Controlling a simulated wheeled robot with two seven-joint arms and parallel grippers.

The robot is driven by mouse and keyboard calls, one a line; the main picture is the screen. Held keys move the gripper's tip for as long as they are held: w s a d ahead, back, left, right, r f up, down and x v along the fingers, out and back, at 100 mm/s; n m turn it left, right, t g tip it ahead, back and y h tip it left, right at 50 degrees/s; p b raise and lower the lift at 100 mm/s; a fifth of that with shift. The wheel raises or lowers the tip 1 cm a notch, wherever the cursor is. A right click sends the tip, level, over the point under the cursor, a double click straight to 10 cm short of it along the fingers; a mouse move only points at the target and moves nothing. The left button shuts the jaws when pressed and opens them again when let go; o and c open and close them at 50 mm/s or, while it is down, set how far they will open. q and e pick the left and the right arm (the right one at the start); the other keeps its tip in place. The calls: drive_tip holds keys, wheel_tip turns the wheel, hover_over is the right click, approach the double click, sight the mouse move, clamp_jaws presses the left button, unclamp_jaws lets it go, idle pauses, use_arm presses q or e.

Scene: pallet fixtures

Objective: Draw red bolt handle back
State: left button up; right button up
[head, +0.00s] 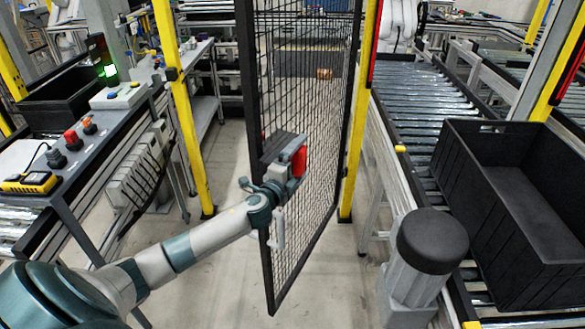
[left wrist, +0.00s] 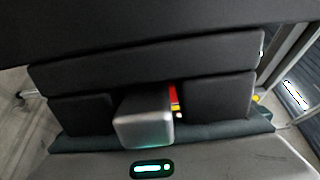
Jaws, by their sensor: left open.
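The red bolt handle (head: 299,160) shows in the head view at the edge of a black mesh gate (head: 270,285). My left gripper (head: 284,172) is right at it, with the arm coming in from the lower left. In the left wrist view the left gripper (left wrist: 150,110) is open, its dark fingers apart to the left and right. A grey metal block stands between them, with a small red and yellow sliver behind it. Most of the bolt is hidden there, and I cannot tell whether the fingers touch it. My right gripper is not in view.
A yellow post (head: 358,110) stands beside the gate. A roller conveyor (head: 425,100) with a black crate (head: 475,215) is on the right, near a black-capped motor (head: 432,242). A control bench (head: 105,125) is on the left. The floor left of the gate is clear.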

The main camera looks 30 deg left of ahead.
use_arm(q)
drive_tip(key=s+d+b, duration=0.1)
drive_tip(key=s+b, duration=0.4)
drive_tip(key=s, duration=1.2)
drive_tip(key=shift+s+d, duration=0.15)
drive_tip(key=shift+d, duration=0.15)
drive_tip(key=shift+f, duration=0.15)
